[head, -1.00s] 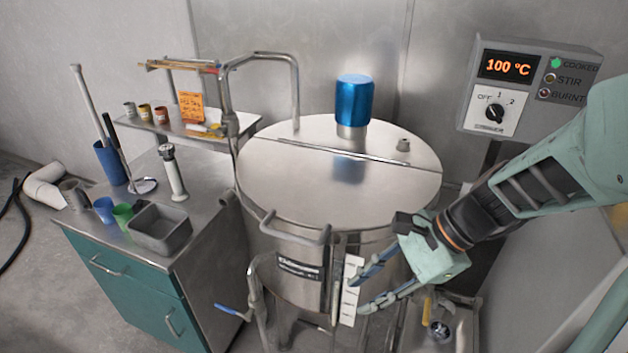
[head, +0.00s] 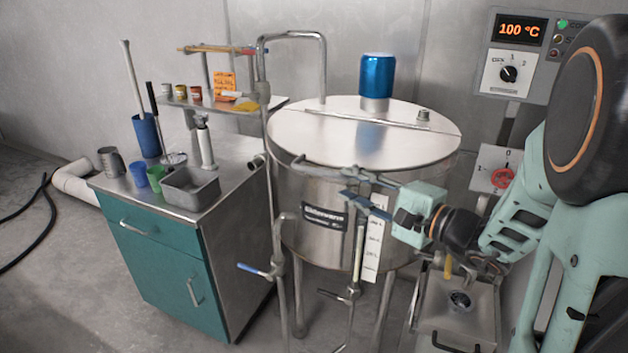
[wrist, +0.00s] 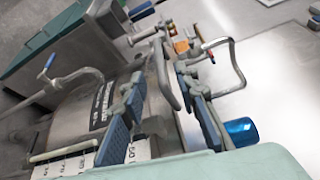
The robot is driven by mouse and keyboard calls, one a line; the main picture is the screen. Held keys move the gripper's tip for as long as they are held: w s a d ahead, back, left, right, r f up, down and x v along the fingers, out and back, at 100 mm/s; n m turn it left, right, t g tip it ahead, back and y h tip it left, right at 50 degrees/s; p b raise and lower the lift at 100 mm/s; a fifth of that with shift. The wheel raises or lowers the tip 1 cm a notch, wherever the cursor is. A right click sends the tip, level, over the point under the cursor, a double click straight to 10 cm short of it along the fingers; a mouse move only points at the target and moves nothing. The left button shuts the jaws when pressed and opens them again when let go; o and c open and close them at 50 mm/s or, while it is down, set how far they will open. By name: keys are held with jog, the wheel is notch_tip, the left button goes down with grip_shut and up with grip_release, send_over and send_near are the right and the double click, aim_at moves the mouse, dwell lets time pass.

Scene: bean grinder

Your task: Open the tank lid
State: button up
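The round steel tank (head: 296,205) stands in the middle of the head view with its flat lid (head: 315,137) lying closed on top. The lid's grey bar handle (head: 318,169) sticks out at the front rim; it also shows in the wrist view (wrist: 165,78). My gripper (head: 352,184) is at the front of the tank, by the right end of the handle. In the wrist view my gripper (wrist: 160,85) has its two blue-padded fingers spread, with the handle showing between them. I cannot tell whether either finger touches it.
A blue motor cap (head: 377,76) stands on the tank top's rear part. A bent pipe (head: 292,36) rises at the left of the tank. A teal cabinet (head: 165,262) with cups stands to the left. A control box (head: 515,60) reads 100 °C at the right.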

aim_at(326, 175)
jog(key=x, duration=0.9)
jog(key=shift+w+a, duration=0.25)
grip_shut()
